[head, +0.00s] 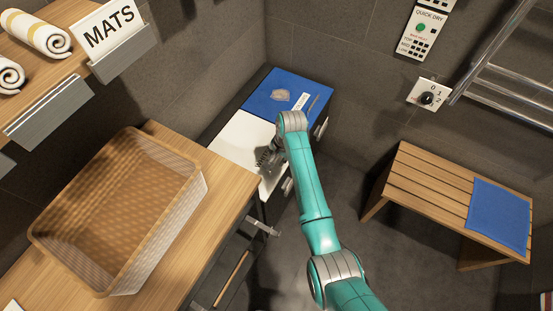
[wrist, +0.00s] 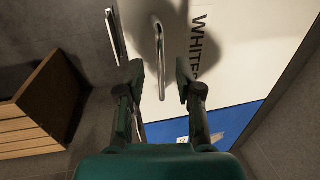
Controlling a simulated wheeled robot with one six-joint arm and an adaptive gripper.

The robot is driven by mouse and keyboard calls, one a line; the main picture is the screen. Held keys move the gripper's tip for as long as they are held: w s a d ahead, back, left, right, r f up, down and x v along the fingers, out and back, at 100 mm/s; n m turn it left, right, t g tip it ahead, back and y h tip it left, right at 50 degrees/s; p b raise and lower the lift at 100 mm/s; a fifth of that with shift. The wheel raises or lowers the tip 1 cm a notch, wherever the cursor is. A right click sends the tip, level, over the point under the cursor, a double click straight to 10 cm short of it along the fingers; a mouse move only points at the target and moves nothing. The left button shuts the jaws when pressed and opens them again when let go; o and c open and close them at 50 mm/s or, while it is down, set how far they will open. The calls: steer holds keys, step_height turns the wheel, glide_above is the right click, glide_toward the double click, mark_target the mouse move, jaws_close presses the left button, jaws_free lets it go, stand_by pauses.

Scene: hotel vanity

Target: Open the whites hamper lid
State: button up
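The whites hamper has a white lid (head: 235,138) that lies flat, level with the blue lid behind it. Its "WHITES" lettering is partly hidden by my gripper in the head view. In the wrist view the white lid (wrist: 250,40) fills the upper right, with the lettering near its left part. A metal bar handle (wrist: 160,60) shows between my fingertips there. My gripper (wrist: 160,76) is open, one finger on each side of the handle in that view. I cannot tell whether either finger touches it. In the head view my gripper (head: 268,155) is over the lid's right part.
A blue lid (head: 285,92) with a grey emblem adjoins the white lid. A wooden counter (head: 225,185) with a wicker basket (head: 185,225) stands at left. A slatted bench (head: 425,185) with a blue towel (head: 498,214) stands at right. Dark floor lies between.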

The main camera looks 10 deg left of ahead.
steer(key=shift+a+f, duration=0.2)
steer(key=shift+f, duration=0.7)
jaws_close()
steer(key=shift+w+r, duration=0.1)
